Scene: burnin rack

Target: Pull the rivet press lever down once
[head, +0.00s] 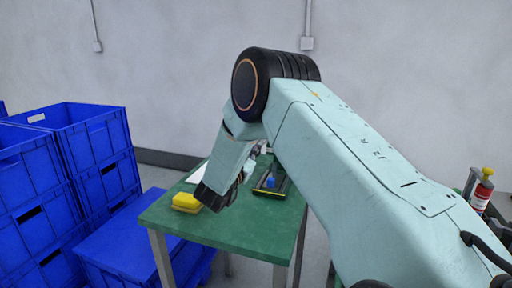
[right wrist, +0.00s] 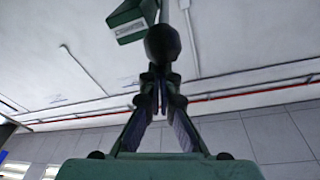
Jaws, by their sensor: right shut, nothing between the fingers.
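My right gripper (right wrist: 160,82) is shut and empty in the right wrist view, its two dark fingers meeting at the tips. A black round knob (right wrist: 162,42), which looks like the lever's end, shows right at or just beyond the fingertips; I cannot tell whether they touch. A green block with a pale label (right wrist: 131,22) shows above it and may be part of the press. The press and lever cannot be made out there behind my arm. My left gripper is not in view.
The green table (head: 245,229) holds a yellow block (head: 186,202) at its left and a dark tray with yellow edging (head: 270,190). Blue crates (head: 95,145) are stacked at the left. A red-labelled bottle with a yellow top (head: 482,188) stands at the far right.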

